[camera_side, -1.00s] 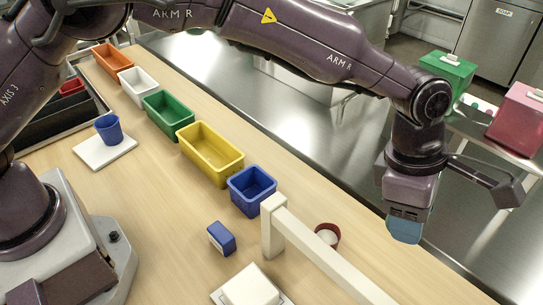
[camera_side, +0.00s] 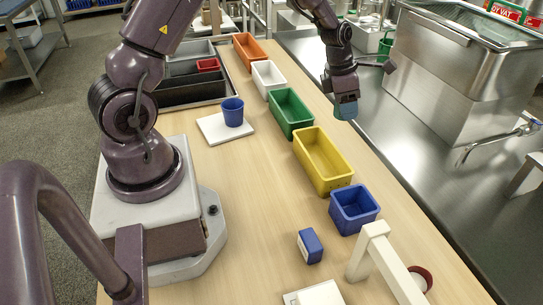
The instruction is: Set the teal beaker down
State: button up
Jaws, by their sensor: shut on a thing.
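The teal beaker (camera_side: 346,108) hangs below my gripper (camera_side: 345,95), which is shut on it. Only the lower part of the beaker shows, and the jaws hide its upper part. It appears in the picture right of the green bin (camera_side: 291,118), near the line where the wooden bench top (camera_side: 250,185) meets the steel counter. Its height above the surface is hard to judge from this view.
Orange (camera_side: 249,53), white (camera_side: 268,79), green, yellow (camera_side: 322,162) and blue (camera_side: 354,210) bins form a row. A blue cup (camera_side: 232,112) stands on a white pad (camera_side: 213,131). A white frame (camera_side: 385,265) and red cup (camera_side: 421,278) are nearer. A steel vat (camera_side: 445,75) stands right.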

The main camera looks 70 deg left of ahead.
jog(key=s+a+f+n, duration=0.3)
jog(key=s+a, duration=0.5)
jog(key=s, duration=0.2)
jog(key=y, duration=0.1)
send_over(271, 155)
jog(key=s, duration=0.1)
jog(key=shift+n, duration=0.3)
notch_tip(271, 155, down, 6)
jog(key=shift+d+r, duration=0.1)
jog(key=shift+f, duration=2.25)
jog(key=o, duration=0.9)
jog(key=shift+f, duration=0.1)
